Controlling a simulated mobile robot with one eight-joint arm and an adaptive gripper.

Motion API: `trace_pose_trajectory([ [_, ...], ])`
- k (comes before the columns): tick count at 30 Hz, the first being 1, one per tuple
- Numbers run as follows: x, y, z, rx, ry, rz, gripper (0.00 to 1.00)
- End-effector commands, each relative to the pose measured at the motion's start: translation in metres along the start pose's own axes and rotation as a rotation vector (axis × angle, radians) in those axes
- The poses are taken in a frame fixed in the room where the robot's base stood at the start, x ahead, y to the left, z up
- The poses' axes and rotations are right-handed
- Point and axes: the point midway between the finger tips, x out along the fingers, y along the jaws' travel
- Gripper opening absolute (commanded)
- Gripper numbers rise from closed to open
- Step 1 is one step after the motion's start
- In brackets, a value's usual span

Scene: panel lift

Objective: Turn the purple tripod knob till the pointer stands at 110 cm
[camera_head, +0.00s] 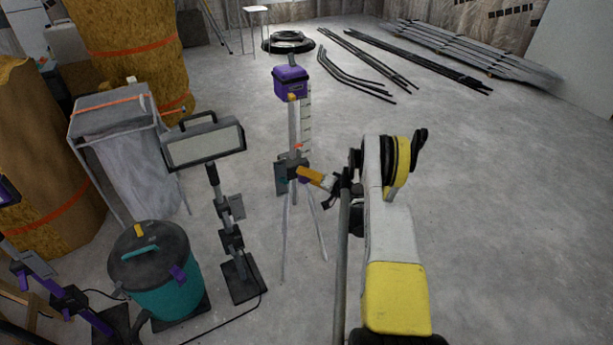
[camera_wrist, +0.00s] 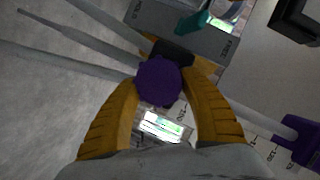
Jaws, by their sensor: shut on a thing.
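The purple knob (camera_wrist: 158,82) sits between the two yellow fingers of my gripper (camera_wrist: 160,84) in the wrist view, and the fingers are shut on its sides. In the head view my gripper (camera_head: 303,177) reaches the middle of the tripod (camera_head: 294,125) from the right and mostly hides the knob. The tripod stands upright with a purple laser box (camera_head: 291,83) on top. A pale scale (camera_head: 306,118) with dark marks runs beside its column. A small red pointer (camera_head: 298,147) is near the scale's lower part; its exact reading is too small to tell.
A work lamp (camera_head: 204,145) and a teal vacuum (camera_head: 157,275) stand left of the tripod. A wire-framed bin (camera_head: 120,150) is farther left. Long dark bars (camera_head: 365,70) lie on the floor behind. The floor to the right of my arm is clear.

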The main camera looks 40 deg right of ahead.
Motion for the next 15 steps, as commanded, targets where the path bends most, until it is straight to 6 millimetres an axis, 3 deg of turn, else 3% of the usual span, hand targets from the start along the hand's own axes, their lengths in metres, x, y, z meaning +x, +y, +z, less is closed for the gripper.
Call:
trace_pose_trajectory([
  [8,0.0009,-0.0012,-0.0014,0.001,0.003,-0.002,0.21],
  [9,0.0009,-0.0012,-0.0014,0.001,0.003,-0.001,0.6],
  [10,0.0008,-0.0012,-0.0014,0.001,0.003,-0.001,0.69],
  [11,0.0008,-0.0011,-0.0013,0.0,0.002,-0.001,0.74],
  [15,0.0005,-0.0007,-0.0008,0.0,0.002,-0.001,0.74],
])
